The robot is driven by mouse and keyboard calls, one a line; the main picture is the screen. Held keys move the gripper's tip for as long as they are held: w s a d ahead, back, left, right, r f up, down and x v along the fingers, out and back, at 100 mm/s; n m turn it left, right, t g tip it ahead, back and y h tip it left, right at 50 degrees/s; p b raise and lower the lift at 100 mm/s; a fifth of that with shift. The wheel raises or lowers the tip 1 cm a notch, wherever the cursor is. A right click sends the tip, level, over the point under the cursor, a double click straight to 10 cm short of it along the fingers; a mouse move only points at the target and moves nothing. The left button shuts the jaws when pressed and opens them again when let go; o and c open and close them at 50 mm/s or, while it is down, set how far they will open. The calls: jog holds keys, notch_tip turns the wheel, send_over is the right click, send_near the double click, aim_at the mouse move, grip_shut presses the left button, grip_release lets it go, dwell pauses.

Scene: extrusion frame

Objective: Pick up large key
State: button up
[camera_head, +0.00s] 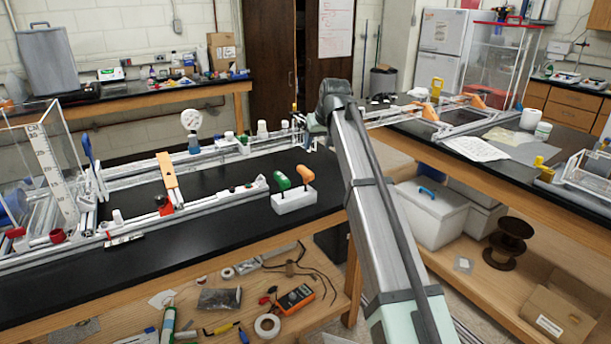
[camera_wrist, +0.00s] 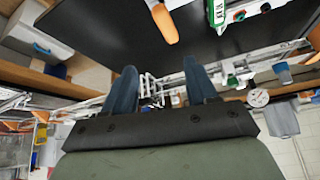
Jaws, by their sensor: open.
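Two handled tools stand in a white block (camera_head: 294,200) on the black bench in the head view: a green-handled one (camera_head: 281,180) and an orange-handled one (camera_head: 305,174). They look like the keys; I cannot tell from their size which is the large key. An orange handle (camera_wrist: 163,24) shows at the top of the wrist view, beyond my fingers. My gripper (camera_wrist: 160,88) is open with nothing between its two blue fingers. In the head view my arm reaches over the bench's right end, and my gripper is small and partly hidden behind it.
An aluminium rail frame (camera_head: 190,165) with fittings runs along the bench behind the block. An orange bar (camera_head: 166,170) crosses it. Bare black bench top lies in front of and left of the block.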

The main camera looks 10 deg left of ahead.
jog(key=w+a, duration=0.1)
jog(key=w, duration=0.1)
jog(key=n+g, duration=0.2)
jog(key=n, duration=0.1)
send_near(306, 169)
jog(key=x, duration=0.4)
jog(key=shift+s+a+f, duration=0.1)
jog(key=shift+s+f, duration=0.05)
jog(key=shift+f, duration=0.15)
jog(key=shift+w+x, duration=0.2)
jog(key=shift+x, duration=2.6)
jog(key=c, duration=1.1)
jog(key=shift+o, duration=0.2)
jog(key=shift+r, duration=0.1)
notch_tip(306, 169, up, 10)
